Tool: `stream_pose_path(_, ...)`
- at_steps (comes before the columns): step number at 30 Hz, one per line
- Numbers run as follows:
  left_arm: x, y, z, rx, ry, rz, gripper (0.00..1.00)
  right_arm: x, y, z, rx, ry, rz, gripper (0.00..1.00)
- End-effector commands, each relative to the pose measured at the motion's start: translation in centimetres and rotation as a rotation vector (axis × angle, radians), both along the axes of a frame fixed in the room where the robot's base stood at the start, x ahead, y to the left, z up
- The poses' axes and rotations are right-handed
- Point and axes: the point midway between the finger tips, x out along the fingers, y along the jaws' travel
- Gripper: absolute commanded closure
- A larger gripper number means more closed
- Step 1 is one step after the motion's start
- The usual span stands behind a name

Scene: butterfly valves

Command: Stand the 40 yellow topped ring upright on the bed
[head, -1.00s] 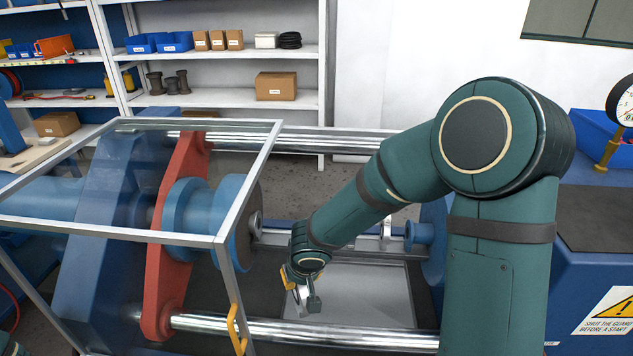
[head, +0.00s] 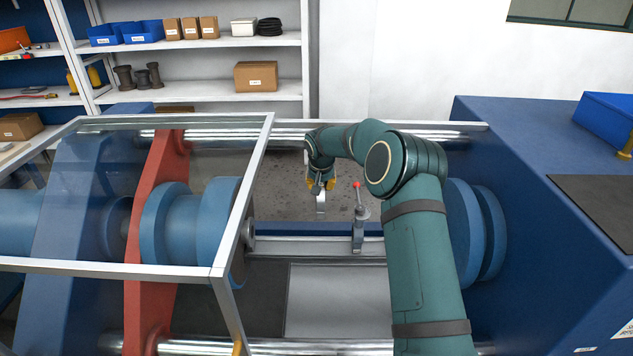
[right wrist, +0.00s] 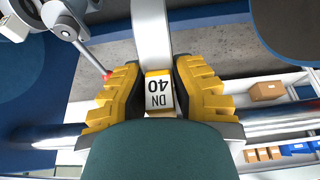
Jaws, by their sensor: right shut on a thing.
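The 40 ring (head: 320,203) is a pale metal band with a yellow-edged white tag (right wrist: 160,92) reading DN 40, seen in the right wrist view. My right gripper (head: 321,184) is shut on it at the tag, with yellow finger pads on both sides. In the head view the ring hangs below the fingers, seen almost edge-on, against the floor beyond the blue ledge. Its lower part is hard to make out. The bed shows as a light grey plate (head: 335,300) in front of the ledge, with nothing on it. My left gripper is not in view.
A lever with a red knob (head: 357,186) stands on the ledge just right of the ring. Blue flanges (head: 487,232) stand at right. A framed clear guard (head: 244,195) covers the red plate at left. Chrome bars (head: 290,134) run across the back and front.

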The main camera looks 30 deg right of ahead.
Motion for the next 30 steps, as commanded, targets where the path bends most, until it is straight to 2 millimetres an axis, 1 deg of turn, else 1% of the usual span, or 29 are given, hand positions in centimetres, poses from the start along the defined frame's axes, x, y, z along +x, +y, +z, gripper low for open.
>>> stream_pose_path(5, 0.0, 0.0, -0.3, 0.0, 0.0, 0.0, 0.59, 0.2, -0.4, -0.2, -0.001, -0.003, -0.005, 1.0)
stream_pose_path(11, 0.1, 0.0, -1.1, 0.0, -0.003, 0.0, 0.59, 0.1, -0.4, -1.6, -0.001, -0.002, -0.004, 1.0)
stream_pose_path(30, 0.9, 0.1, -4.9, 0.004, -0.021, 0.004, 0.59, 0.1, -0.4, -8.2, -0.001, -0.002, -0.005, 1.0)
